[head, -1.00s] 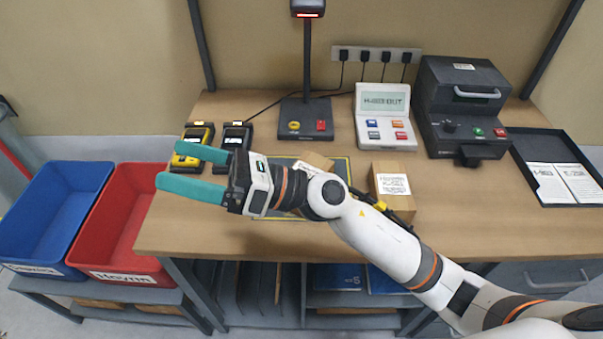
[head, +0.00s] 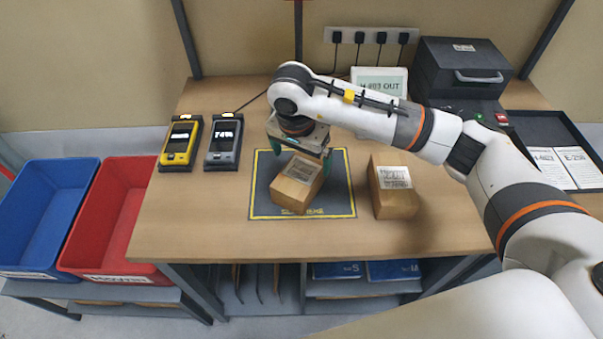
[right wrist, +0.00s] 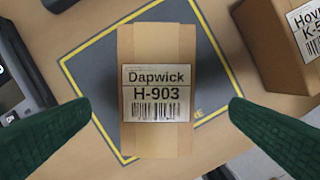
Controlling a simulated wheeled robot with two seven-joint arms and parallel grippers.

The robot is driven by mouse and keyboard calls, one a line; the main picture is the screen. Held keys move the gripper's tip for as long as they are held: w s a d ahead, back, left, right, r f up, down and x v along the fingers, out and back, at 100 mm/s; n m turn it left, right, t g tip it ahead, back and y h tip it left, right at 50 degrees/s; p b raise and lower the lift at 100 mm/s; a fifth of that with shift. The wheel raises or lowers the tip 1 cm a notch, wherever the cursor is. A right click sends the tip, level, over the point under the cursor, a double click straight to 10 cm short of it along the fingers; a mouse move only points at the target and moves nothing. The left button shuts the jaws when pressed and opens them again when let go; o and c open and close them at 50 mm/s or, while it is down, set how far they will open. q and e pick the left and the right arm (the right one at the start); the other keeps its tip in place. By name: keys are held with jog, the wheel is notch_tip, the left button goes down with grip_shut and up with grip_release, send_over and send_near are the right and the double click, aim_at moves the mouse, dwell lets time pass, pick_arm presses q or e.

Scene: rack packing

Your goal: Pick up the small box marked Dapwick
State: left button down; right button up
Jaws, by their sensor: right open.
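The small cardboard box marked Dapwick (head: 297,183) rests on a dark mat with a yellow border (head: 265,205). In the right wrist view its label reads Dapwick H-903 (right wrist: 156,92), and the box (right wrist: 156,50) lies between my fingers. My right gripper (head: 298,152) is above the box, pointing down, with its green fingers apart. The right gripper's fingers show at both sides of the wrist view (right wrist: 160,112), with space between each finger and the box. My left gripper is not in view.
Another labelled cardboard box (head: 393,190) stands to the right of the mat. A yellow handheld device (head: 180,145) and a grey one (head: 223,143) lie left. Red (head: 112,215) and blue (head: 38,215) bins stand beside the table. A black tray (head: 540,130) is at right.

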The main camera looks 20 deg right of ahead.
aim_at(302, 170)
jog(key=f, duration=0.2)
jog(key=f+p, duration=0.1)
jog(key=shift+w+d+f, duration=0.2)
jog(key=shift+d+f, duration=0.05)
jog(key=shift+w+f+p, duration=0.1)
jog(key=shift+f+p, duration=0.25)
jog(key=shift+f, duration=0.2)
jog(key=f, duration=0.1)
jog(key=f+p, duration=0.1)
jog(key=f, duration=0.1)
jog(key=shift+w+d+f, duration=0.1)
jog(key=shift+w+f, duration=0.15)
jog(key=shift+f, duration=0.05)
jog(key=shift+w+f, duration=0.1)
jog(key=shift+f, duration=0.25)
jog(key=shift+c, duration=0.6)
jog(key=c, duration=1)
